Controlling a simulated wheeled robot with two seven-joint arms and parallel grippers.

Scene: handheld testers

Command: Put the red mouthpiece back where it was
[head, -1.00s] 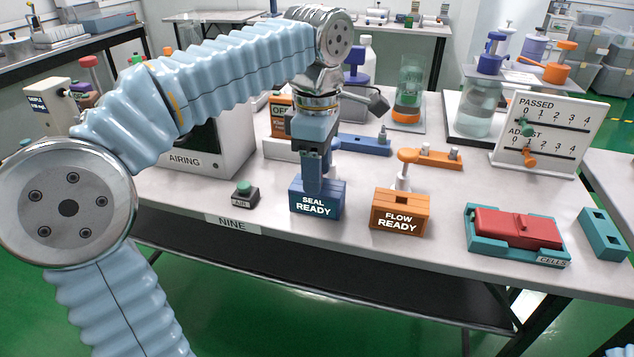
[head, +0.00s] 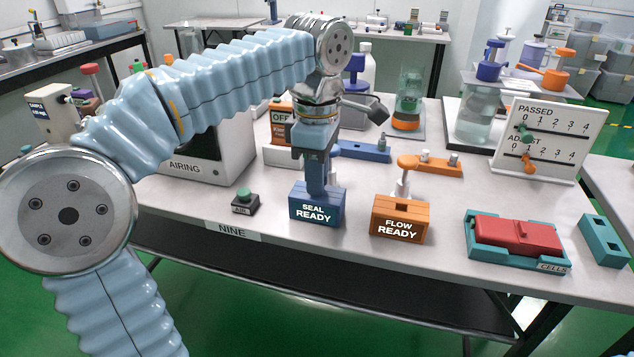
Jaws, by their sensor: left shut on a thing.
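My left gripper (head: 316,190) is at the top of the blue SEAL READY block (head: 316,213), pointing down. It is shut on a slim blue piece (head: 316,178) that stands at the top of that block; I cannot tell how deep it sits. No part is clearly a red mouthpiece. A red knob on a stem (head: 91,69) stands at the far left, and a red block (head: 517,236) lies in the teal CELLS tray (head: 480,256). My right gripper is not in view.
The orange FLOW READY block (head: 399,220) with an orange-topped piece stands to the right. A green button box (head: 244,202) is at the left. The white PASSED/ADJUST board (head: 548,140), a water jar (head: 477,128) and a teal holder (head: 604,238) are further right.

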